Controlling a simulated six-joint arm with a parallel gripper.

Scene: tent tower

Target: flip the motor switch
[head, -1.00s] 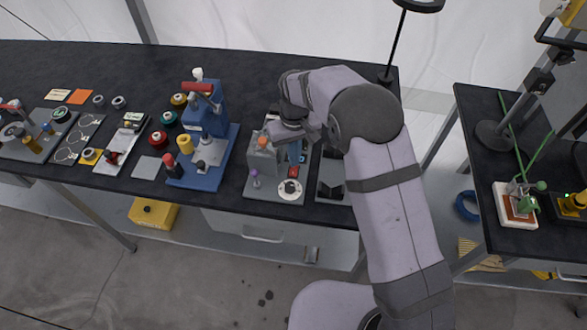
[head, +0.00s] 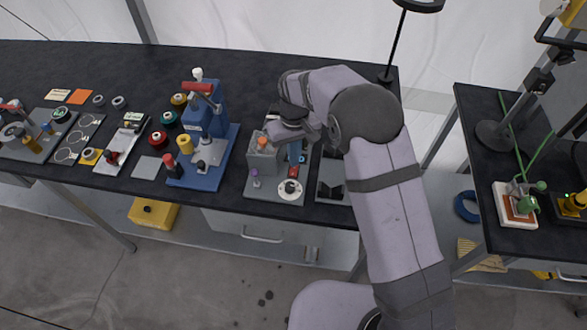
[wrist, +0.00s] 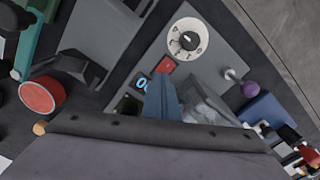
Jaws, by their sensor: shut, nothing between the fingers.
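The grey machine (head: 262,157) stands on a grey base plate below my wrist. On its plate are a white dial (head: 290,188), a small red switch (head: 293,172) and a purple-knobbed lever (head: 255,172). In the wrist view the red switch (wrist: 165,65) lies between the white dial (wrist: 187,38) and a blue-lit display (wrist: 143,84). My gripper (wrist: 163,80) has its blue fingers together and empty, tips just short of the red switch in the picture. I cannot tell whether they touch it. No label shows which control is the motor switch.
A blue press (head: 207,120) stands on a blue plate to the left. A dark bracket (head: 333,190) on its plate is close on the right. Spools and small parts lie farther left.

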